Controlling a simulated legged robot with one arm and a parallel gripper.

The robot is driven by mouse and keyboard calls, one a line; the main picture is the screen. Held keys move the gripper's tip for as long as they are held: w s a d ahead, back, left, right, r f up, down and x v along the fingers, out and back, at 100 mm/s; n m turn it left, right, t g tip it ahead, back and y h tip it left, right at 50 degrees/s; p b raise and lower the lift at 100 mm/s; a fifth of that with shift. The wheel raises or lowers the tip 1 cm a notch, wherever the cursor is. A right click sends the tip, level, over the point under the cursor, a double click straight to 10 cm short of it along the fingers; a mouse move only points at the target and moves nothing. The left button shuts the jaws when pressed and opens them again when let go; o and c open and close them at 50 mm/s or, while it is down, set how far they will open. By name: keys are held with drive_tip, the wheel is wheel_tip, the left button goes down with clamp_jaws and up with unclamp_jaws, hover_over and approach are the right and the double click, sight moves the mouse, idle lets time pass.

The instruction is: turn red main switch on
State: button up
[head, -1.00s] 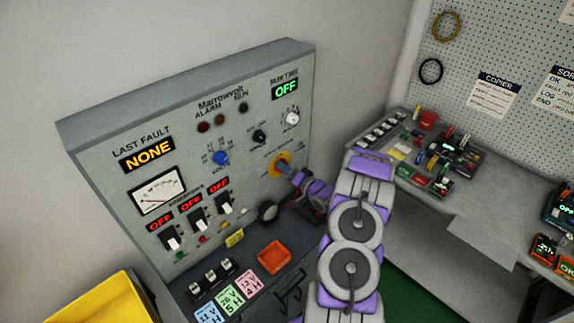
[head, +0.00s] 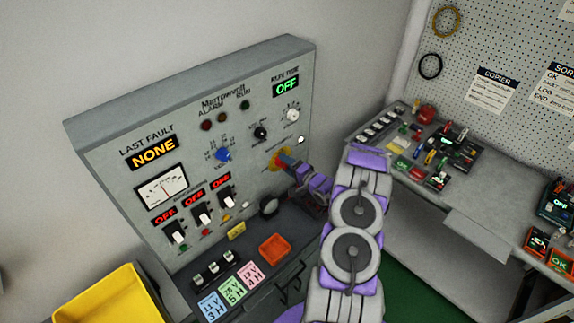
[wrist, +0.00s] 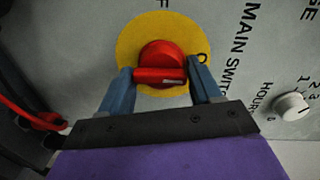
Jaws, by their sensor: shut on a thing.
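The red main switch (wrist: 160,60) is a round knob with a raised bar, on a yellow disc (wrist: 130,45) marked on the grey panel. In the wrist view the bar lies crosswise between the blue fingers of my gripper (wrist: 167,88), which close on its two ends. Part of a letter shows at the disc's top edge, and another, partly hidden, beside the right finger.
The grey panel (head: 110,150) has a blue knob (head: 223,154), a white hours knob (wrist: 291,107) and several small switches. Its displays read NONE and OFF. An orange tray (head: 274,247) sits on the ledge below. A cluttered bench (head: 480,220) stands to the right.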

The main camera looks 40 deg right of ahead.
drive_tip(key=shift+d+r, duration=0.15)
drive_tip(key=shift+d, duration=0.05)
drive_tip(key=o, duration=0.7)
drive_tip(key=shift+o, duration=0.7)
drive_tip(key=shift+d, duration=0.15)
drive_tip(key=s+d+b, duration=0.1)
drive_tip(key=s, duration=1.6)
drive_tip(key=shift+d+r+b, duration=0.25)
drive_tip(key=shift+r+b, duration=0.15)
drive_tip(key=shift+r, duration=0.05)
drive_tip(key=shift+s, duration=0.1)
